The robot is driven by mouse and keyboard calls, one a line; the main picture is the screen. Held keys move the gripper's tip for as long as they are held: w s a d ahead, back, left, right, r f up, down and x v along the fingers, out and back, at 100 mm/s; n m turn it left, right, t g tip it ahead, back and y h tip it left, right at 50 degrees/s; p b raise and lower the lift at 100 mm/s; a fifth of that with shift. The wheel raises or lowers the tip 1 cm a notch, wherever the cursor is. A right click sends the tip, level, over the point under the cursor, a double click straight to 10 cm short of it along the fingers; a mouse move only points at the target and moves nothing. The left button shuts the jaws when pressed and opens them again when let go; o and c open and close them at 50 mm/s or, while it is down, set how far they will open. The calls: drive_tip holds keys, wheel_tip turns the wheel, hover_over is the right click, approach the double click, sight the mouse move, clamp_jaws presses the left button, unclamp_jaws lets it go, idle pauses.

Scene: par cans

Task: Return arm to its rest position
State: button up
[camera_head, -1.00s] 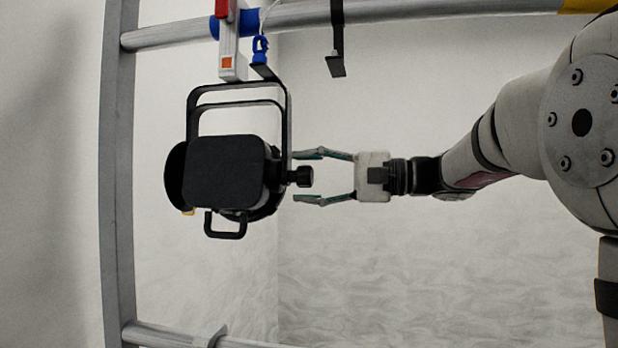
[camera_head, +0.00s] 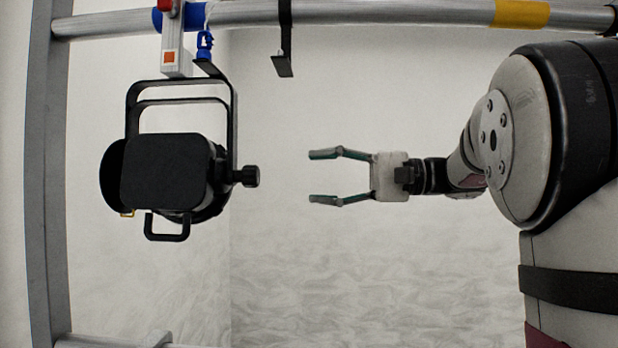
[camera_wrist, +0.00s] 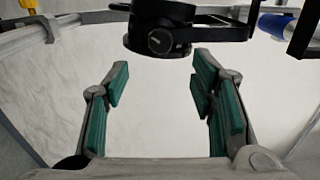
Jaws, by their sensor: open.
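My gripper (camera_head: 325,177) is open and empty in the head view, with its fingers pointing left. The black par can (camera_head: 165,170) hangs by its yoke (camera_head: 232,115) from the upper rail at the left. Its side knob (camera_head: 246,176) faces my gripper, with a clear gap between knob and fingertips. In the wrist view, my gripper's green-padded fingers (camera_wrist: 160,85) stand wide apart with nothing between them. The par can's round knob (camera_wrist: 160,40) shows at the top, beyond the fingertips.
A grey upper rail (camera_head: 385,13) with a yellow band (camera_head: 521,14) crosses the top. A black bracket (camera_head: 284,50) hangs from it, above and left of my gripper. A grey upright (camera_head: 42,180) stands at the far left. The space below my gripper is clear.

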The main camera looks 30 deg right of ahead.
idle(0.5)
drive_tip(key=s+a+f+n+g+h+p, duration=0.1)
drive_tip(key=s+a+f+g+h+p, duration=0.5)
drive_tip(key=s+a+f, duration=0.85)
drive_tip(key=s+d+f+n+t+h, duration=0.1)
drive_tip(key=s+d+f+n+h, duration=0.4)
drive_tip(key=s+f+h, duration=0.4)
drive_tip(key=s+p, duration=0.1)
drive_tip(key=s, duration=0.2)
drive_tip(key=shift+s+d+f+h, duration=0.15)
drive_tip(key=shift+s+h, duration=0.1)
drive_tip(key=shift+h, duration=0.05)
